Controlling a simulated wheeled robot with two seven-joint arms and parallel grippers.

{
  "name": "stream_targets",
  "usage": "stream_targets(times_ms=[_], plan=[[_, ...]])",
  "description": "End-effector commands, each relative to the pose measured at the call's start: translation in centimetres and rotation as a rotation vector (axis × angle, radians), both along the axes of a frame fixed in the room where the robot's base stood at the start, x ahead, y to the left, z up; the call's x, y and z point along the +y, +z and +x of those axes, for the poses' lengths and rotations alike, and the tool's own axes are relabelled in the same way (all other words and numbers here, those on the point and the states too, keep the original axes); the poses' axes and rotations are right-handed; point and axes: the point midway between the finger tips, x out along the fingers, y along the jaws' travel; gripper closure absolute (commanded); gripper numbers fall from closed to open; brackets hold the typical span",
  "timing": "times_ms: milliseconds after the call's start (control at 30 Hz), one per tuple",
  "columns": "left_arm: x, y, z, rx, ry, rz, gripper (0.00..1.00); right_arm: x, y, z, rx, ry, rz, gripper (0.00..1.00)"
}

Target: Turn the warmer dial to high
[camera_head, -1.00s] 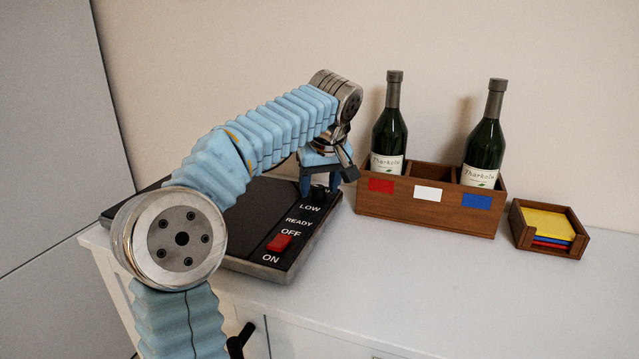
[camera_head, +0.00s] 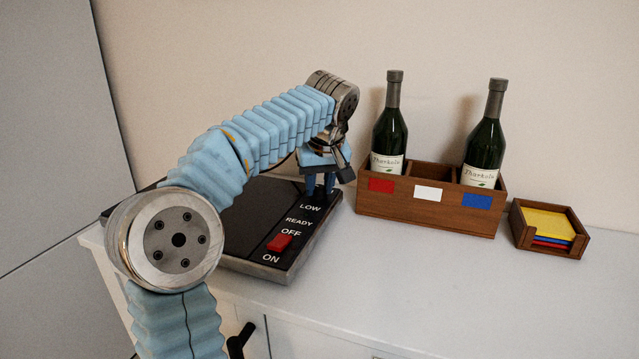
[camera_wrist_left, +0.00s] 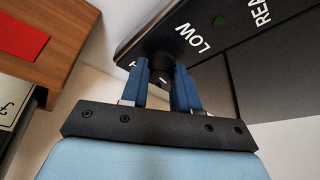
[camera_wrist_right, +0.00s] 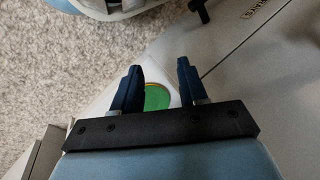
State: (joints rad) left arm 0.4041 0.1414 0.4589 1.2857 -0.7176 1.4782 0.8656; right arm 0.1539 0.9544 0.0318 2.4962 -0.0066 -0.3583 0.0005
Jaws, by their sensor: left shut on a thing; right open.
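The black warmer (camera_head: 262,222) lies on the white counter, with LOW, READY, OFF and ON lettering and a red switch (camera_head: 279,242) along its right side. My left gripper (camera_head: 321,184) points down at the warmer's far right corner. In the left wrist view its blue fingers (camera_wrist_left: 168,85) are shut on the dark round dial (camera_wrist_left: 161,66), one finger on each side, next to the word LOW. The dial's pointer and the high mark are hidden or unclear. My right gripper (camera_wrist_right: 155,88) is open and empty, away from the warmer.
A wooden box (camera_head: 400,207) with two dark bottles (camera_head: 389,128) stands close to the right of my left gripper. A wooden tray (camera_head: 520,232) with coloured squares is further right. The front of the counter (camera_head: 420,280) is clear.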

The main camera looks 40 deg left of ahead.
Motion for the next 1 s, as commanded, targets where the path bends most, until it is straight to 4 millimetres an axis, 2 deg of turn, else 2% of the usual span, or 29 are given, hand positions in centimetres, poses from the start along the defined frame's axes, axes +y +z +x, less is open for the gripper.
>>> stream_targets(times_ms=[267,1000], plan=[[0.12,0.04,-0.14,-0.001,-0.198,0.001,1.0,0.0,0.01,0.0,0.0,0.0,0.0,0.57],[0.5,0.02,-0.21,-0.002,-0.899,-0.002,1.0,0.0,0.01,0.0,0.0,0.0,0.0,0.57]])
